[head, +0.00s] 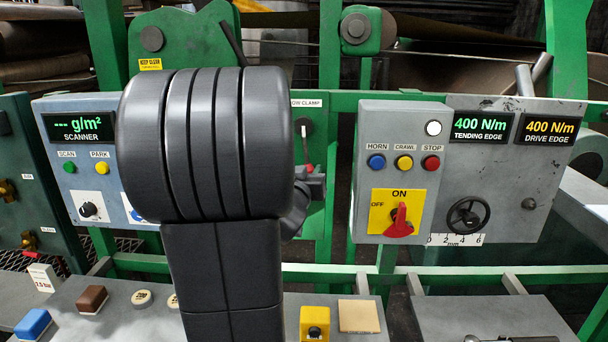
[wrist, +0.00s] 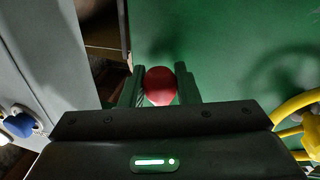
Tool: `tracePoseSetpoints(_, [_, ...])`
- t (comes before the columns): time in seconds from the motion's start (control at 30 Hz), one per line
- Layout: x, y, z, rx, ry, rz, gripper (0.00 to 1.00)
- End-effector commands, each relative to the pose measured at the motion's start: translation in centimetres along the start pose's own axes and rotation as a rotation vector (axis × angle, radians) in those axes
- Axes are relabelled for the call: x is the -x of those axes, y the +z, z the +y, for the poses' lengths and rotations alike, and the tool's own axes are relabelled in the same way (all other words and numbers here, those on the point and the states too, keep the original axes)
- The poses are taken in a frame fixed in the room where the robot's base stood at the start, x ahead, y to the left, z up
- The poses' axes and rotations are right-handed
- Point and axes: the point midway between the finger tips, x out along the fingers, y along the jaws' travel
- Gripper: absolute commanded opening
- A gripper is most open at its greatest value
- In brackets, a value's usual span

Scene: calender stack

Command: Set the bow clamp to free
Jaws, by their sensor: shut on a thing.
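The bow clamp's green plate (head: 318,220) is partly hidden behind my arm in the head view; its label (head: 307,103) reads "OW CLAMP" with the first letter covered. Below the label, a dark lever (head: 304,140) hangs down from a black pivot to a red knob. My gripper (head: 312,178) is at the lower end of this lever. In the wrist view the red knob (wrist: 160,86) sits between the two fingers of my gripper (wrist: 160,92), which is shut on it. Any position markings around the lever are hidden or too small to read.
A grey control box (head: 378,150) with HORN, CRAWL and STOP buttons stands right of the clamp. The scanner panel (head: 60,150) is at left, partly behind my arm. A ledge (head: 120,322) below bears several small items. A yellow part (wrist: 298,105) shows at the wrist view's right.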

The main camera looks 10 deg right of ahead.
Motion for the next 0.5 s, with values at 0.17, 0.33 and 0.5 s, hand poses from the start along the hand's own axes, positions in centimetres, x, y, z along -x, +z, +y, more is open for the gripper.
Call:
tracePoseSetpoints(0.17, [-0.3,0.1,1.7,0.138,0.003,0.027,0.0])
tracePoseSetpoints(0.33, [-0.6,-0.2,3.2,0.283,0.003,0.057,0.0])
tracePoseSetpoints(0.5, [-0.9,-0.7,4.6,0.417,0.004,0.084,0.0])
